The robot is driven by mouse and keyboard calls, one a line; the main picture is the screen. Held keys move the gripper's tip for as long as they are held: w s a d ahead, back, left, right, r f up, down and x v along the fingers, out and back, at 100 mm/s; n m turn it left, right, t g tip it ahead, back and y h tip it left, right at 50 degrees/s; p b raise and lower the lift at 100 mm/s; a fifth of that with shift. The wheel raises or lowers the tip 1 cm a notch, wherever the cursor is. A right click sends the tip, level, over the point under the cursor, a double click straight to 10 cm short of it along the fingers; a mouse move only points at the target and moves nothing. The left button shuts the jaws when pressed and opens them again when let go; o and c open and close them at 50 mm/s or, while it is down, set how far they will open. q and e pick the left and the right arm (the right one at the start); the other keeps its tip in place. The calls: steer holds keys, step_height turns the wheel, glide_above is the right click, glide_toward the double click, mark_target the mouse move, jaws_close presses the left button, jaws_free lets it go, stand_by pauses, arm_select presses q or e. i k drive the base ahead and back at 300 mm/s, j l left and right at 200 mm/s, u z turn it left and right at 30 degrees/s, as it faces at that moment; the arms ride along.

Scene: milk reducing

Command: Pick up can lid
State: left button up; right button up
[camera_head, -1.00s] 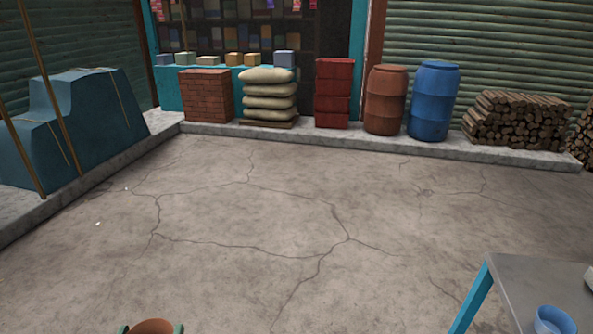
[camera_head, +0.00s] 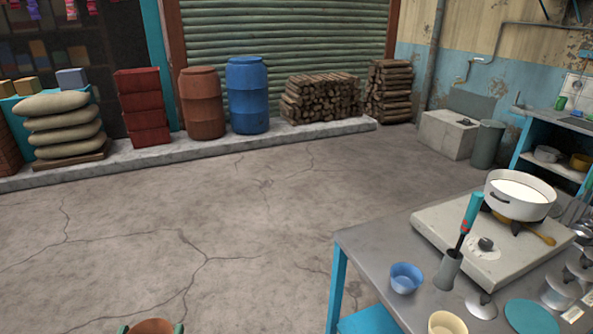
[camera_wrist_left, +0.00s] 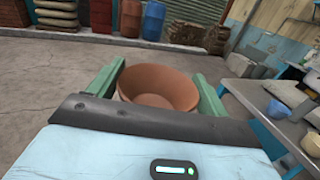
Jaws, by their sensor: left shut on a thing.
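My left gripper (camera_head: 151,327) shows at the bottom edge of the head view, shut on a terracotta bowl (camera_head: 152,326). In the left wrist view the bowl (camera_wrist_left: 158,88) sits upright and looks empty between the two green fingers. I cannot tell a can lid for certain. A flat teal disc (camera_head: 530,317) lies at the front right of the grey table (camera_head: 375,250). My right gripper is not in view.
A white pot (camera_head: 519,198) with white contents stands on a stove (camera_head: 440,235) on the table. A blue bowl (camera_head: 406,279), a cream bowl (camera_head: 447,323) and a grey holder (camera_head: 448,268) with a teal-handled tool stand near the left side. The floor (camera_head: 240,220) left of the table is clear.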

mark_target(481, 305)
steer(key=i+z, duration=0.15)
steer(key=z, duration=0.25)
steer(key=i+z, duration=0.15)
steer(key=z, duration=0.25)
steer(key=i+j+z, duration=0.1)
steer(key=z, duration=0.3)
steer(key=i+j+z, duration=0.15)
steer(key=i+z, duration=0.15)
steer(key=z, duration=0.15)
steer(key=i+j+z, duration=0.25)
steer(key=z, duration=0.15)
